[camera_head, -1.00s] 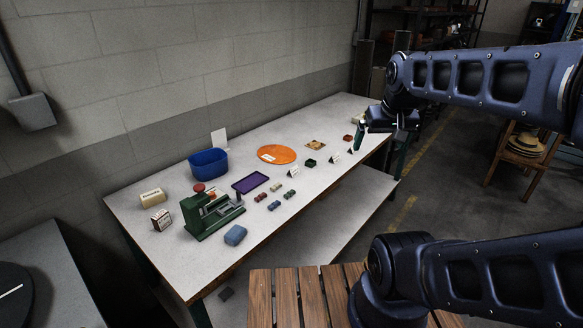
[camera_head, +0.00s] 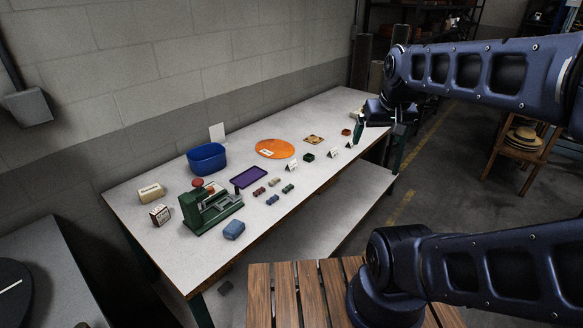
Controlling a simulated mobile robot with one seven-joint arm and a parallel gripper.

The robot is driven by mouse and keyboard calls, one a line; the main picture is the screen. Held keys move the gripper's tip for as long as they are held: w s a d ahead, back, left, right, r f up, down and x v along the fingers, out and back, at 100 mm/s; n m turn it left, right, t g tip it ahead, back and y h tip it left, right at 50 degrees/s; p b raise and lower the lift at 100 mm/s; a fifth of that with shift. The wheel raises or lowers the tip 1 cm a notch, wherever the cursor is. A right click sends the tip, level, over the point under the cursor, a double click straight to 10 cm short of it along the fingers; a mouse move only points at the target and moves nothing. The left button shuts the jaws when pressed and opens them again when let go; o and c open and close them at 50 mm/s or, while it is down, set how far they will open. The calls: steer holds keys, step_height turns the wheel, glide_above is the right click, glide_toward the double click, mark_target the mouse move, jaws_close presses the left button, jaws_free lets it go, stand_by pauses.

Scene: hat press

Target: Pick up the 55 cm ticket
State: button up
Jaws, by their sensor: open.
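Several small white cards with dark print stand along the front right of the table; their print is too small to read, so I cannot tell which is the 55 cm ticket. One card (camera_head: 292,165) is right of the purple tray, another card (camera_head: 333,152) is further right, and a third card (camera_head: 350,145) is below my gripper. A flat white label (camera_head: 266,152) lies on the orange disc (camera_head: 280,147). My gripper (camera_head: 359,128) is open over the table's right end, apart from the cards, with nothing visible in it.
On the table (camera_head: 270,215) stand a green press (camera_head: 208,208), a blue bin (camera_head: 207,158), a purple tray (camera_head: 249,177), a blue block (camera_head: 234,229), several small coloured blocks (camera_head: 272,199) and a dark green box (camera_head: 308,157). A wall runs behind.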

steer(key=c, duration=0.3)
steer(key=n+g, duration=0.5)
steer(key=n, duration=0.4)
glide_above(292, 165)
step_height(292, 165, down, 24)
steer(key=f, duration=0.7)
steer(key=w+f, duration=0.1)
steer(key=f, duration=0.2)
steer(key=shift+f, duration=0.3)
